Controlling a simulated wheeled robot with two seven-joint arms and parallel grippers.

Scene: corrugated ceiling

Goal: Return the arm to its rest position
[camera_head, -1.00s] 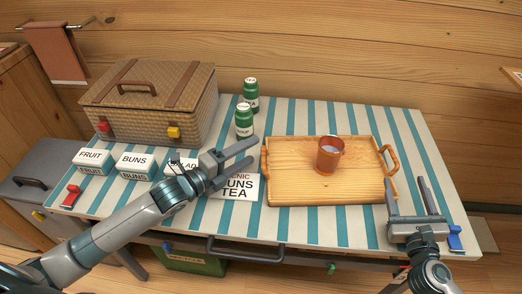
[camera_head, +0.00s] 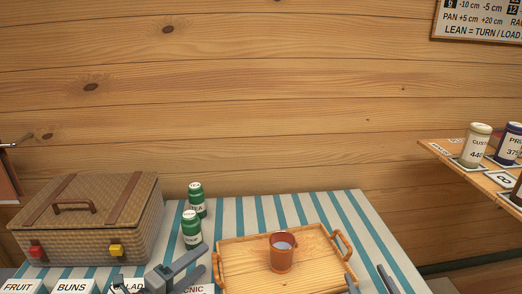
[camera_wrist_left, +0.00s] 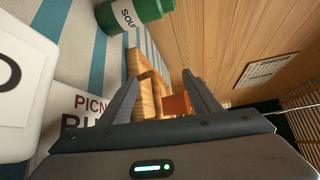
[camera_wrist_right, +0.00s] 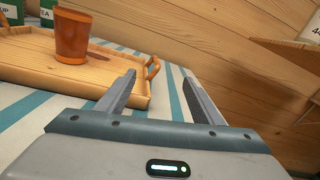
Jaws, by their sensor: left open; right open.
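My left gripper (camera_head: 184,270) is open and empty, low in the head view, beside the tray's left edge and in front of the green jars. In the left wrist view its fingers (camera_wrist_left: 160,98) stand apart with nothing held between them. My right gripper (camera_head: 368,284) shows only its fingertips at the bottom edge of the head view, right of the tray. In the right wrist view its fingers (camera_wrist_right: 160,95) are open and empty, near the tray's handle. Most of both arms is out of the head view.
A wooden tray (camera_head: 235,258) with a copper mug (camera_head: 281,255) sits on the striped table. Green jars (camera_head: 192,230) and a wicker basket (camera_head: 95,215) stand left. White labelled boxes line the front left. A wall shelf (camera_head: 455,160) with cans is at right.

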